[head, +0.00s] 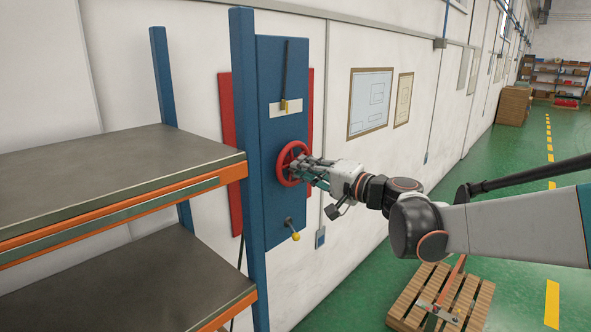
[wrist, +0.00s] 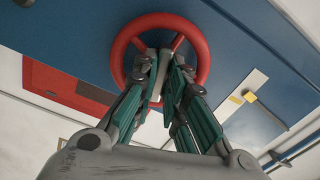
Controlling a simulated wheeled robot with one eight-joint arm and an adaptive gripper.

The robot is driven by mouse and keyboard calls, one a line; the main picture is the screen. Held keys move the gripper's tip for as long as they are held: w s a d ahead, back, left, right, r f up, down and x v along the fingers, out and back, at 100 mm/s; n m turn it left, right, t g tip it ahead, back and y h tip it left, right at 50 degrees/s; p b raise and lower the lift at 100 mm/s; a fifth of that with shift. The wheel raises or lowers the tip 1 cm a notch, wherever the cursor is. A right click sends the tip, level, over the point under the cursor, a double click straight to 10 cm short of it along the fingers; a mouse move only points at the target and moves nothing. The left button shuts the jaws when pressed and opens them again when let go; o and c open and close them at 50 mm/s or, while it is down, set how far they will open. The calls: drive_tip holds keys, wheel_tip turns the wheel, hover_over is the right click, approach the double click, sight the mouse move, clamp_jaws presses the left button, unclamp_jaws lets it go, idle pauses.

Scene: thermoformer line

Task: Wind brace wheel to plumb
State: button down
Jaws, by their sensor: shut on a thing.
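The brace wheel (head: 291,163) is a red handwheel on a blue upright panel (head: 268,190). In the wrist view the wheel (wrist: 205,62) shows its full red rim, with spokes partly hidden by my fingers. My gripper (head: 303,168) reaches it from the right. In the wrist view my gripper (wrist: 158,75) has its fingers drawn together at the middle of the wheel, shut on it. Above the wheel a dark pendulum rod with a yellow bob (head: 284,105) hangs in front of a pale plate (head: 286,108). A yellow-tipped lever (head: 295,236) sits below the wheel.
A shelf rack with a dark upper deck (head: 110,170) and orange beams stands at the left, next to a blue post (head: 243,60). A red panel (head: 227,120) is behind. A wooden pallet (head: 440,300) lies on the green floor at lower right. Open floor extends to the right.

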drive_tip(key=m+b, duration=0.1)
drive_tip(key=m, duration=0.3)
drive_tip(key=shift+m, duration=0.4)
drive_tip(key=shift+f, duration=0.1)
drive_tip(key=m, duration=0.4)
drive_tip(key=shift+m+b, duration=0.35)
drive_tip(key=shift+m, duration=0.05)
drive_tip(key=m, duration=0.4)
drive_tip(key=shift+m+b, duration=0.4)
drive_tip(key=m, duration=0.4)
drive_tip(key=shift+m+b, duration=0.3)
drive_tip(key=shift+m, duration=0.1)
